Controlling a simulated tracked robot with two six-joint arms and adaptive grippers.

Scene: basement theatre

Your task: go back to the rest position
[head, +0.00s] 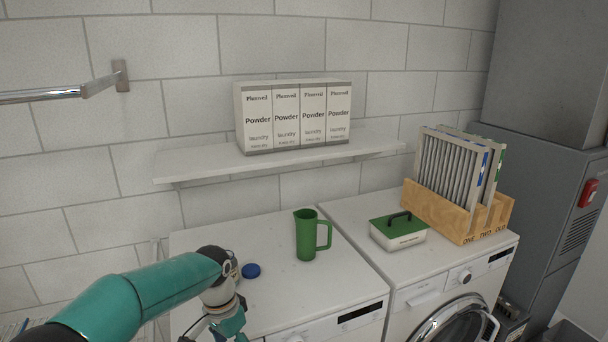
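My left arm comes in from the lower left, over the front left of the left white machine (290,240). My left gripper (230,326) points down at the bottom edge of the head view, where it is mostly cut off. Its fingertips are out of the picture, so whether it is open or holds anything does not show. My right arm and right gripper are not in view.
A blue cap (251,271) lies close beside my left wrist. A green jug (307,236) stands behind it. The right machine (345,207) carries a green-lidded box (398,232) and a wooden rack (437,211) of filters. A shelf (200,170) holds powder boxes (295,115).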

